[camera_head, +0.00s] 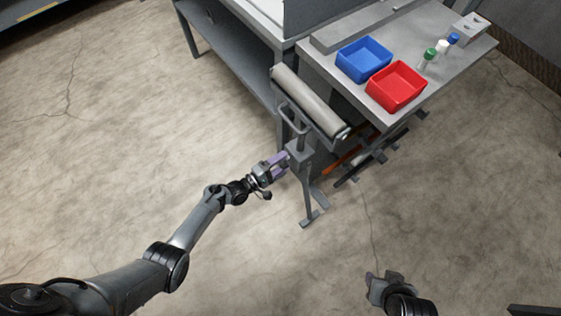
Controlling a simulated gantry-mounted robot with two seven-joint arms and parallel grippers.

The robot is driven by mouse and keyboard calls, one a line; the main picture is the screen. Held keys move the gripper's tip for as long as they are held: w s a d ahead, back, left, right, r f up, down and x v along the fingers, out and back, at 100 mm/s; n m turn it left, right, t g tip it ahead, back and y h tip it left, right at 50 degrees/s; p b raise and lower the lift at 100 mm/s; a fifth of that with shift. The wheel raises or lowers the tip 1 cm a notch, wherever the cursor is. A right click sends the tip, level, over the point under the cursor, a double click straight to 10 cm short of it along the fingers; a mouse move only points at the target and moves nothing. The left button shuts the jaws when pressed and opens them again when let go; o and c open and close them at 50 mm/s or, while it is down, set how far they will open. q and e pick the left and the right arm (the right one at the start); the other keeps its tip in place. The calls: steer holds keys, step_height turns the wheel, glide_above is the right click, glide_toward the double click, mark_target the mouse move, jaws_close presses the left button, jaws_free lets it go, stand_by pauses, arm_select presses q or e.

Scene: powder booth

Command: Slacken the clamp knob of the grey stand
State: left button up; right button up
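The grey stand (309,190) stands on the floor in front of the bench, with a block-shaped clamp (299,152) partway up its post and a loop-shaped top (294,119). My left gripper (283,164) reaches in from the left, its purple fingers right at the left side of the clamp block. The clamp knob is not clearly visible; the fingers seem to cover it. I cannot tell whether they touch or grip it. My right gripper (373,279) is low at the right, over bare floor and away from the stand, its finger opening unclear.
The bench (437,70) behind holds a blue bin (363,60), a red bin (396,86) and small bottles (430,54). Long tools (350,152) lie below it. Floor at left and front is clear.

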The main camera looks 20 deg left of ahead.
arm_select(q)
steer(key=shift+o, duration=0.5)
steer(key=shift+s+a+p, duration=0.3)
steer(key=shift+s, duration=0.1)
steer(key=p+v, duration=0.2)
steer(key=v, duration=0.8)
steer(key=shift+p, duration=0.35)
steer(key=shift+d, duration=0.1)
